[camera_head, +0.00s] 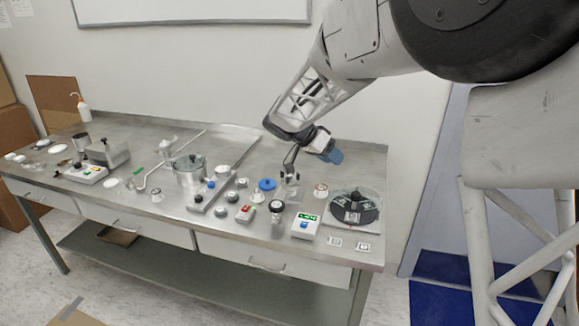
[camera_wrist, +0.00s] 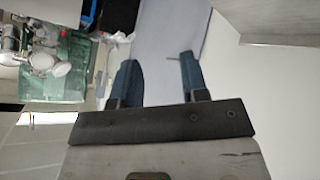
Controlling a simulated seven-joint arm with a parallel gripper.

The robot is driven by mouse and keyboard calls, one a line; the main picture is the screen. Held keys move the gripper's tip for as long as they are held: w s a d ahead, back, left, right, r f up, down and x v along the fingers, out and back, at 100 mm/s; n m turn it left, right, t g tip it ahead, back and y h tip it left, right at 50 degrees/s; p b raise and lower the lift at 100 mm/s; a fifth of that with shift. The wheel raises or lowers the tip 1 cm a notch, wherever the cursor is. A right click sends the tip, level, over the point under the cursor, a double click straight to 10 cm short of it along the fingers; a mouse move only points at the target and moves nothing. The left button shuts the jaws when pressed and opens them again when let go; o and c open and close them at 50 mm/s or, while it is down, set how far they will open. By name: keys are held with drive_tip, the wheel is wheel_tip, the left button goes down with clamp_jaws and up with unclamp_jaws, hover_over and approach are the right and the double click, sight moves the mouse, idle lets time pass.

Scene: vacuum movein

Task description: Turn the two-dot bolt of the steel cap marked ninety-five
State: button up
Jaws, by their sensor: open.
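My gripper (camera_head: 332,154) is raised above the back right of the steel bench, with its blue fingers pointing to the right. In the wrist view its two blue fingers (camera_wrist: 159,65) stand apart with nothing between them. Several small grey caps or knobs stand on the bench, among them one near the rail (camera_head: 225,197) and one just behind it (camera_head: 242,183). A lidded steel pot (camera_head: 188,171) stands left of them. I cannot read ninety-five on any of these, nor make out a two-dot bolt. My gripper is apart from all of them.
A grey rail (camera_head: 215,189) crosses the middle. A green transparent case (camera_wrist: 62,75) shows in the wrist view.

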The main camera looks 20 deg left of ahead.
drive_tip(key=w+a+f+m+t+h, duration=0.1)
drive_tip(key=w+a+f, duration=0.1)
drive_tip(key=a, duration=0.4)
drive_tip(key=w+a+f+t, duration=0.1)
drive_tip(key=w+a+f, duration=0.15)
drive_tip(key=a, duration=0.25)
drive_tip(key=m+t, duration=0.2)
drive_tip(key=t, duration=0.1)
approach(282, 174)
drive_tip(key=w, duration=0.1)
drive_tip(key=shift+w+a+r+h, duration=0.15)
drive_tip(key=shift+r+h, duration=0.1)
drive_tip(key=shift+h, duration=0.15)
drive_tip(key=shift+x, duration=3.95)
clamp_jaws()
